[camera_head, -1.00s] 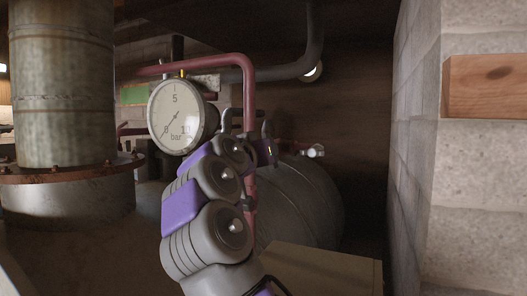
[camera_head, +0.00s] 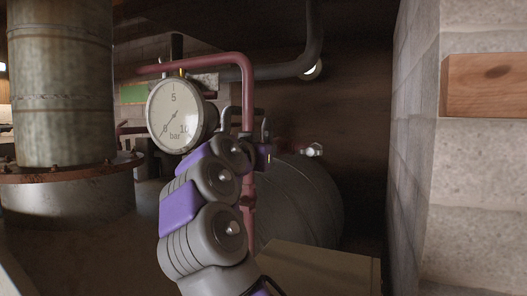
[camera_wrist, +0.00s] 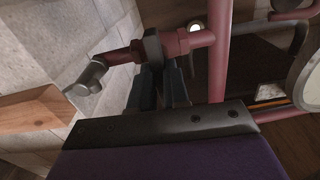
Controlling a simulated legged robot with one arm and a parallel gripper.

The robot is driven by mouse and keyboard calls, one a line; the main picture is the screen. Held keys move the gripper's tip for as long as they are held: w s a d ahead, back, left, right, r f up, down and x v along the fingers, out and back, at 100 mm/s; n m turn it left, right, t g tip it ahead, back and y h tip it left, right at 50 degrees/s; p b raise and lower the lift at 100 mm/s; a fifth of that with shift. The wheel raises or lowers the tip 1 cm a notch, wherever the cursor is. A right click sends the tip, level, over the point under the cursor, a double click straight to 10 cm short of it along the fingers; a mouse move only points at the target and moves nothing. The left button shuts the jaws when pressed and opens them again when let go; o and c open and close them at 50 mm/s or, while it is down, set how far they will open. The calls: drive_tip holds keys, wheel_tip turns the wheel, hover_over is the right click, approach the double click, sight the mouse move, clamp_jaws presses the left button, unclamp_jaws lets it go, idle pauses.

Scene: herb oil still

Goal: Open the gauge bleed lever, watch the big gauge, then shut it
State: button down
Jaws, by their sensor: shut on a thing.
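The big gauge (camera_head: 174,115) has a white round face marked in bar, and its needle points to the lower left, near the 0. Part of its face shows at the right edge of the wrist view (camera_wrist: 309,78). My gripper (camera_wrist: 160,76) is shut on the dark bleed lever (camera_wrist: 153,47) at the short red side pipe. Its fingers hide much of the lever, so I cannot tell how far it is turned. A grey spout (camera_wrist: 88,76) ends that pipe. In the head view my gripper (camera_head: 264,155) is mostly hidden behind my arm.
A red pipe (camera_head: 248,90) runs down beside my gripper. A grey tank (camera_head: 300,195) lies behind it, and a box (camera_head: 320,268) stands below. A block wall (camera_head: 480,200) with a wooden block (camera_head: 488,85) is at the right. A large metal column (camera_head: 62,90) stands at the left.

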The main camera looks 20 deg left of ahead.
drive_tip(key=shift+w+f, duration=0.1)
drive_tip(key=shift+f, duration=0.15)
drive_tip(key=c, duration=1.5)
unclamp_jaws()
drive_tip(key=shift+a, duration=0.1)
drive_tip(key=o, duration=0.4)
drive_tip(key=shift+w+a, duration=0.15)
drive_tip(key=shift+w, duration=0.2)
drive_tip(key=shift+s, duration=0.15)
drive_tip(key=s+b, duration=0.1)
drive_tip(key=s, duration=0.4)
drive_tip(key=s+a+b, duration=0.1)
drive_tip(key=s+b, duration=0.1)
drive_tip(key=s, duration=0.4)
drive_tip(key=s+b, duration=0.1)
drive_tip(key=s, duration=0.5)
drive_tip(key=shift+a, duration=0.3)
